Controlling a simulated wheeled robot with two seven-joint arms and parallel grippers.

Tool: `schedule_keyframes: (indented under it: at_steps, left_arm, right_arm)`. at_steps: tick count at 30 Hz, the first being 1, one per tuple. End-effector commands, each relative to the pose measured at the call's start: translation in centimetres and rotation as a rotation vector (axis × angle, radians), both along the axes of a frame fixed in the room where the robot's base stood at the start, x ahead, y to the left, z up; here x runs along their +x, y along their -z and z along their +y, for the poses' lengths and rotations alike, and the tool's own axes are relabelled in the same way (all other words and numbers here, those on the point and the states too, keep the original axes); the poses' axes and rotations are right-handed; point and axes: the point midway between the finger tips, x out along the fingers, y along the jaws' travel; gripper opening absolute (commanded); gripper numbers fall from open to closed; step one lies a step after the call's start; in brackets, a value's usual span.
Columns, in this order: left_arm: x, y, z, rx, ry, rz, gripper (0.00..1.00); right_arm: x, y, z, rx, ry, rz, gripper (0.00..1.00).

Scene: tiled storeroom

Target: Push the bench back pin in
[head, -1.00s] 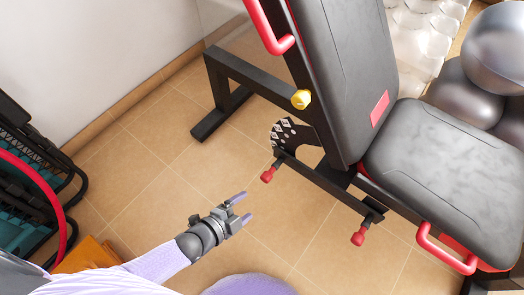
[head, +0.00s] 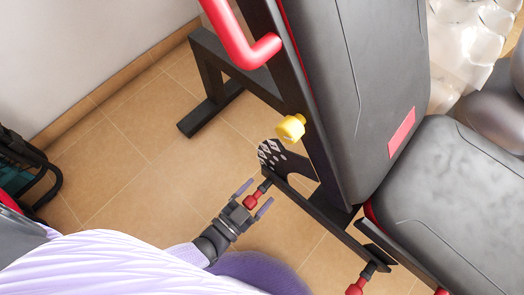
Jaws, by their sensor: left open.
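The weight bench has a black padded backrest (head: 370,80) and a black frame. A red-knobbed pin (head: 250,201) sticks out at the left end of a low crossbar, beside a black plate with several holes (head: 272,155). A yellow knob (head: 291,128) sits higher on the frame upright. I cannot tell which of these is the bench back pin. My left gripper (head: 254,198) is open, its two fingers on either side of the red knob in the picture. Whether they touch it is unclear. My right gripper is not in view.
A second red knob (head: 358,284) is at the crossbar's near right end. A red handle (head: 240,40) juts from the upper frame. The padded seat (head: 450,200) is at the right. The tiled floor (head: 130,180) left of the bench is clear.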

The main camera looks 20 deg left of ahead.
Motion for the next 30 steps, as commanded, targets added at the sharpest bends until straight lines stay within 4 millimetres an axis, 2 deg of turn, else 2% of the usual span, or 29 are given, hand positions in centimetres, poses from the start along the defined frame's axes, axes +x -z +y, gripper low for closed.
schedule_keyframes:
  at_steps: [3,4,12,15,30]
  left_arm:
    - [-0.02,0.01,0.01,0.0,0.0,0.0,0.78]
    - [-0.01,0.01,0.02,0.001,0.0,0.0,0.74]
    - [-0.02,0.02,0.02,0.001,0.001,0.001,0.17]
    - [-0.02,0.02,0.02,0.001,0.001,0.001,0.0]
    - [-0.06,0.04,0.02,0.001,0.001,0.001,0.0]
  right_arm:
    - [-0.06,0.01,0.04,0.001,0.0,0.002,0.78]
    - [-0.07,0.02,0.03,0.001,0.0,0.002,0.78]
    - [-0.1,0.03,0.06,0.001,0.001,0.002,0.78]
    - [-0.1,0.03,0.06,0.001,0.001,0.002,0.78]
    - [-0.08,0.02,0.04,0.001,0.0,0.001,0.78]
